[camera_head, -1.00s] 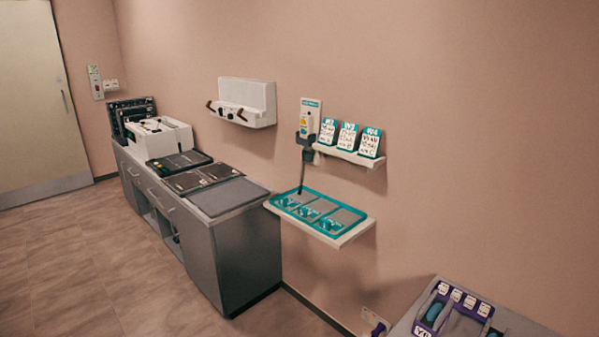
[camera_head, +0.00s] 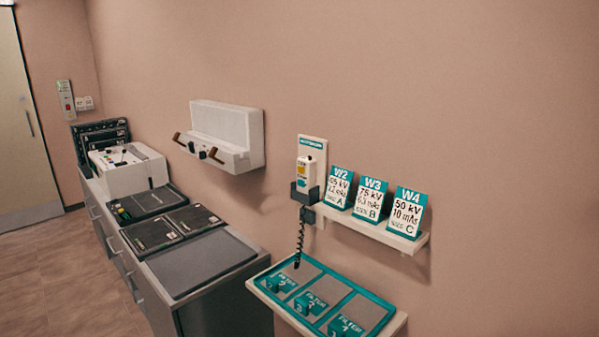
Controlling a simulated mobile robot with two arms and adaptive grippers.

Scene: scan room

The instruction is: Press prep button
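A white hand switch (camera_head: 304,174) with a small yellow mark and a coloured patch near its top sits upright in a dark holder (camera_head: 304,194) on a white wall plate (camera_head: 312,147) with a teal label. A dark coiled cord (camera_head: 300,240) hangs below it. I cannot read any button lettering at this size, so I cannot tell which part is the prep button. Neither of my grippers shows in the head view.
Right of the switch, a wall shelf (camera_head: 385,236) holds cards W2 (camera_head: 339,188), W3 (camera_head: 370,199) and W4 (camera_head: 407,213). Below, a teal filter tray (camera_head: 322,262) sits on a ledge. A grey counter (camera_head: 222,310) with a control console (camera_head: 125,168) stands left. Floor (camera_head: 50,270) is clear at lower left.

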